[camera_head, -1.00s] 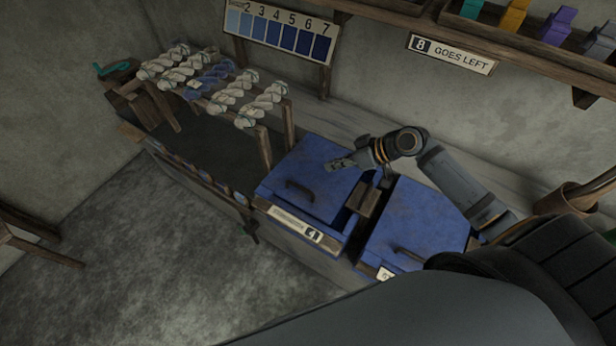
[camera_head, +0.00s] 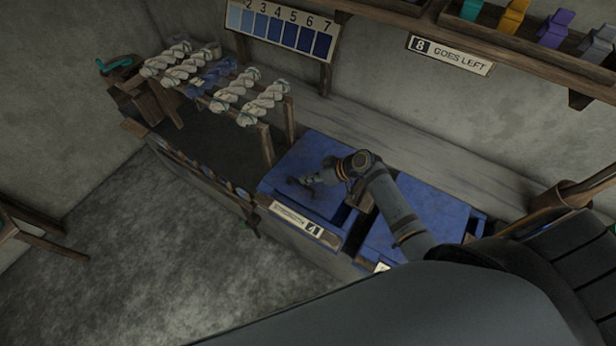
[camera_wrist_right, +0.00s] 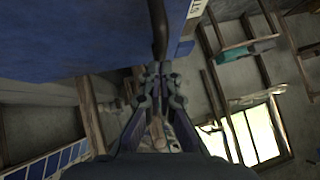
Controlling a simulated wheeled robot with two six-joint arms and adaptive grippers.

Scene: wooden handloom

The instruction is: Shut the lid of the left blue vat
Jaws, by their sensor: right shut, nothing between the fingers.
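The left blue vat (camera_head: 335,235) stands at the middle of the bench, with a label reading 4 on its front. Its blue lid (camera_head: 322,150) lies over the vat top; I cannot tell whether it sits fully flush. The dark handle (camera_head: 292,183) is near the lid's front edge. My right gripper (camera_head: 307,181) is just above the lid, beside the handle. In the right wrist view the fingers (camera_wrist_right: 160,70) are together and empty, with their tips close to the dark handle (camera_wrist_right: 159,32); contact is unclear. My left gripper is not in view.
A second blue vat with a closed-looking lid (camera_head: 428,205) stands to the right, partly behind my arm. Skeins (camera_head: 235,90) hang on a wooden rack to the left. A shade chart (camera_head: 285,30) and a shelf (camera_head: 520,45) are on the wall behind.

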